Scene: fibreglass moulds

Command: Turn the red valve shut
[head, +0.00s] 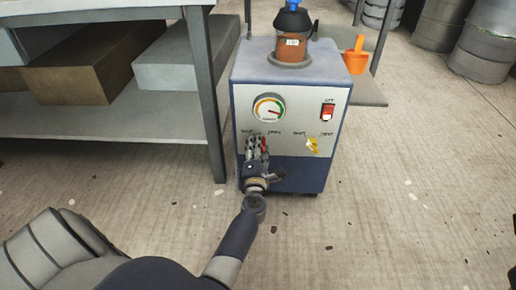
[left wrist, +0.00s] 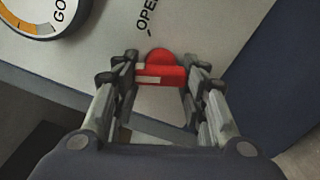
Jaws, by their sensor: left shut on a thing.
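The red valve (head: 265,147) is on the front panel of a grey and blue machine, under the gauge and below small labels, one reading OPEN. My left gripper (head: 257,150) is at the panel, its fingers around the valve and partly hiding it. In the left wrist view, the valve's red handle (left wrist: 162,73) lies between the two fingers, with its round hub against the panel. My left gripper (left wrist: 160,82) is shut on this handle. How the handle points relative to the labels is hard to tell. My right gripper is not in view.
A yellow valve (head: 312,146) sits to the right, below a red switch (head: 327,112). The gauge (head: 269,108) is above the red valve. A jar (head: 290,38) stands on the machine. A shelf (head: 150,124) stands at left, an orange container (head: 356,58) behind. Floor at right is mostly clear.

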